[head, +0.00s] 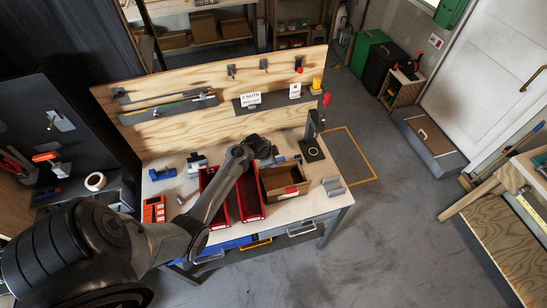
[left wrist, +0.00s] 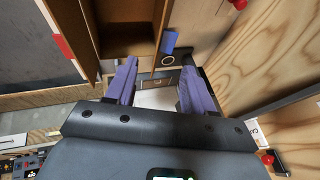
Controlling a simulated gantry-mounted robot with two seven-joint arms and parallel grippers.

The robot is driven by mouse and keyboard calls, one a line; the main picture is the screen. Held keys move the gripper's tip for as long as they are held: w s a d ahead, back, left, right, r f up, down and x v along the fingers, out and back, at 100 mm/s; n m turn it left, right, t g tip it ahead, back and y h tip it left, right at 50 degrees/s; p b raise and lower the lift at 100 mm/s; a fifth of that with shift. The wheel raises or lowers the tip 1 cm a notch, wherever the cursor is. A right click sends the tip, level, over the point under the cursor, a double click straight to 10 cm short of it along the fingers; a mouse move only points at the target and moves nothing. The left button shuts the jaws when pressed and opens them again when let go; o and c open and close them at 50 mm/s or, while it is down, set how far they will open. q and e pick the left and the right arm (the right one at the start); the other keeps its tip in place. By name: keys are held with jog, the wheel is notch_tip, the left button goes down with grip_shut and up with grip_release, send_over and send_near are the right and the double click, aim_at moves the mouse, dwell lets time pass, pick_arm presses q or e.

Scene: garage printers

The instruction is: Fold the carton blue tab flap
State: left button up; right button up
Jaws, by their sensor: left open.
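The open brown carton (head: 271,187) stands on the workbench, with a red tab (head: 291,190) on its near side. In the left wrist view the carton's inside (left wrist: 128,28) is at the upper left. The red tab (left wrist: 63,46) is on its left side there, and the blue tab (left wrist: 170,41) is on the brown flap to its right. My left gripper (head: 268,150) is at the carton's far left corner in the head view. Its fingers (left wrist: 160,85) are spread with nothing held, just short of the blue tab in the picture. The contact gap cannot be told.
Red trays (head: 250,198) stand left of the carton, under my arm. A black stand (head: 312,148) rises to its right, with a grey bracket (head: 334,187) nearer. The plywood backboard (head: 215,72) closes off the rear.

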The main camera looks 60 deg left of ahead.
pick_arm(q)
jog(key=shift+v, duration=1.1)
jog(key=shift+d, duration=0.2)
jog(key=shift+s, duration=0.1)
jog(key=v, duration=1)
jog(key=shift+r, duration=0.3)
jog(key=shift+o, duration=0.2)
jog(key=shift+s, duration=0.15)
